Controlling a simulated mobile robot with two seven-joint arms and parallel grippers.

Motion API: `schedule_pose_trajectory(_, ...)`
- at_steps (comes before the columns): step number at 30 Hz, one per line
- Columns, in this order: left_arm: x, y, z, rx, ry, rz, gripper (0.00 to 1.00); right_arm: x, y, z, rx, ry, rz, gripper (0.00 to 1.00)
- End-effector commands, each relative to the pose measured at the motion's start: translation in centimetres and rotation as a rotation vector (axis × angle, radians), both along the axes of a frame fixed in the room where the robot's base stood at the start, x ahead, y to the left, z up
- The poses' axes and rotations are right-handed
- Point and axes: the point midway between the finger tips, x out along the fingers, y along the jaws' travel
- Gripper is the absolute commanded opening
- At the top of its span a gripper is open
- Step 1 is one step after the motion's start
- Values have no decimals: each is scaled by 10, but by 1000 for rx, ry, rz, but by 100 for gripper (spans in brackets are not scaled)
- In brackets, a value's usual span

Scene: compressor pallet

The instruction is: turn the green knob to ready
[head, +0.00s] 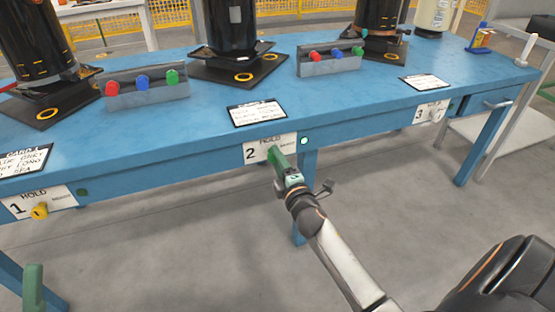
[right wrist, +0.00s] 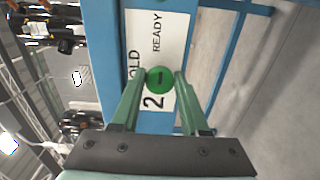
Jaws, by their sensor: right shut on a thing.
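The green knob (right wrist: 160,80) sits on the white panel (right wrist: 157,32) numbered 2, marked HOLD and READY, on the front edge of the blue table. A short dark mark shows on its face; I cannot tell which word it points at. My right gripper (right wrist: 155,84) is shut on the knob, one green finger on each side. In the head view, my right gripper (head: 277,157) reaches this panel (head: 258,151) and hides the knob. A green finger of my left gripper (head: 33,288) shows at the lower left, away from the table; its opening is unclear.
Panel 1 (head: 60,199) has a yellow knob (head: 40,210); panel 3 (head: 424,111) has a pale knob (head: 436,115). A pale round lamp (head: 304,141) is beside panel 2. Black machines and button boxes (head: 148,98) stand on the table (head: 210,112). The floor in front is clear.

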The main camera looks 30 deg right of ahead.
Motion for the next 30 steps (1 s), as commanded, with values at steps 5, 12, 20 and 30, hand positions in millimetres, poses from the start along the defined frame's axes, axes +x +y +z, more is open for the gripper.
schedule_pose_trajectory(5,0,0,0,1,0,0,58,0,0,-1,7,0,-1,0)
schedule_pose_trajectory(12,0,0,0,1,-1,0,58,0,0,-1,6,1,-1,50)
schedule_pose_trajectory(20,0,0,0,1,-1,0,58,0,0,0,4,0,-1,73)
schedule_pose_trajectory(30,0,0,0,1,0,0,58,0,0,0,3,0,0,73)
